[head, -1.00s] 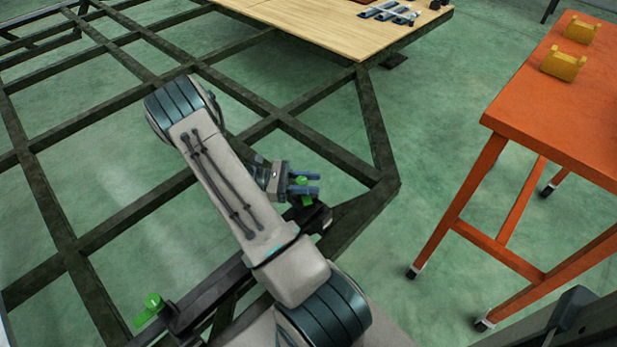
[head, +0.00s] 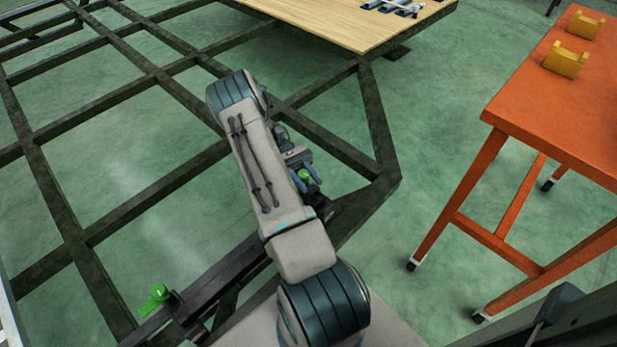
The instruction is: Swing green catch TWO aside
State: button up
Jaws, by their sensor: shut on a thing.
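Two green catches sit on the dark rail of the trailer chassis; I can read no number on either. One green catch (head: 303,175) is at the rail's right end, between the fingers of my gripper (head: 307,173). My gripper is shut on this catch, its blue fingers pointing down and to the right. My arm hides part of the rail and part of the gripper. The other green catch (head: 155,298) stands at the lower left, apart from my gripper.
The dark chassis frame (head: 110,229) spreads across the left, with open gaps showing green floor. A wooden deck (head: 340,22) lies on its far end. An orange table (head: 560,110) with yellow brackets (head: 566,60) stands at the right. Floor between frame and table is clear.

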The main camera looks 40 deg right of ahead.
jog(key=shift+a+m+t+y+p, duration=0.15)
jog(key=shift+m+t+y+p, duration=0.2)
jog(key=shift+m+y, duration=0.9)
jog(key=shift+y, duration=0.35)
jog(key=o, duration=1)
jog(key=shift+c, duration=0.2)
jog(key=shift+r, duration=0.1)
jog(key=s+d+r+p, duration=0.5)
jog(key=s+r+p, duration=0.1)
jog(key=s+r, duration=0.4)
jog(key=shift+s+r, duration=0.15)
jog(key=shift+r, duration=0.25)
